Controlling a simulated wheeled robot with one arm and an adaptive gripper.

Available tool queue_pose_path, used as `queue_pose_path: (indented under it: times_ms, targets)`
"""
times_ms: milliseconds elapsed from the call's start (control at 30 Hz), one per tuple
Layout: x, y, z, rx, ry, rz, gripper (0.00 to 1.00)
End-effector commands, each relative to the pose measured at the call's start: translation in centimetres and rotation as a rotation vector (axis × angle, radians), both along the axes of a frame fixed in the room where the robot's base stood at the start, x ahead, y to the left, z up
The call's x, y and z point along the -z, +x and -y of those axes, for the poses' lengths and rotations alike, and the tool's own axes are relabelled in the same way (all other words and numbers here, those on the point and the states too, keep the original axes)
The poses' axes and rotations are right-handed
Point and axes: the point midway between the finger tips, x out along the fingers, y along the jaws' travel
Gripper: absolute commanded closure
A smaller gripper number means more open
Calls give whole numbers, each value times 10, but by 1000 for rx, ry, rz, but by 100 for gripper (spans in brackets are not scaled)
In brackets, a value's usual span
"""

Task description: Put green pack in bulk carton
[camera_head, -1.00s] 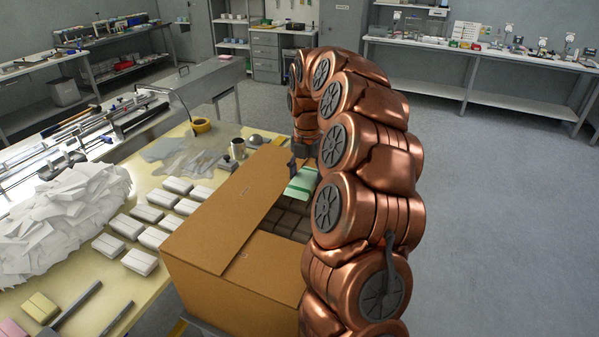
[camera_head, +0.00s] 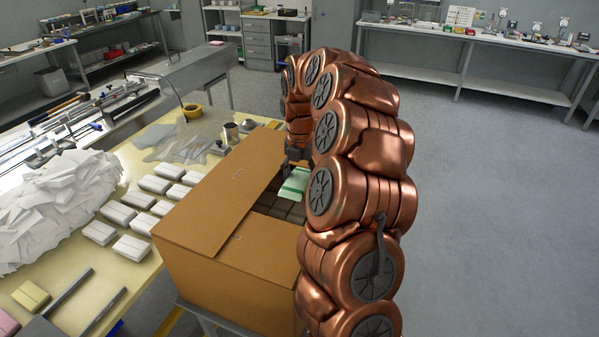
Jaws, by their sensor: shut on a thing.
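The green pack (camera_head: 293,184) is held by my gripper (camera_head: 294,165) above the open part of the bulk carton (camera_head: 200,270). My gripper is shut on the pack's far end, and my copper arm hides part of both. The carton is a brown cardboard box with a flap folded over its left side. Dark packs (camera_head: 276,207) show in rows inside it. The right side of the carton is hidden behind my arm. I cannot tell how far the green pack is above the dark ones.
A pale yellow table (camera_head: 140,160) left of the carton holds several white packs (camera_head: 118,212), a heap of white wrappers (camera_head: 55,205), a yellow tape roll (camera_head: 193,112) and a metal cup (camera_head: 231,133). Grey floor (camera_head: 480,230) on the right is clear.

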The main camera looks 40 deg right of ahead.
Motion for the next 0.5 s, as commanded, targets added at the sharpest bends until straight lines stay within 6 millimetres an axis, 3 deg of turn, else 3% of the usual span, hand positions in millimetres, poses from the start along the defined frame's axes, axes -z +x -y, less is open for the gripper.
queue_pose_path:
  times_ms: [500]
  targets:
    - [44, -1, -1, -1, 2, -5, 48]
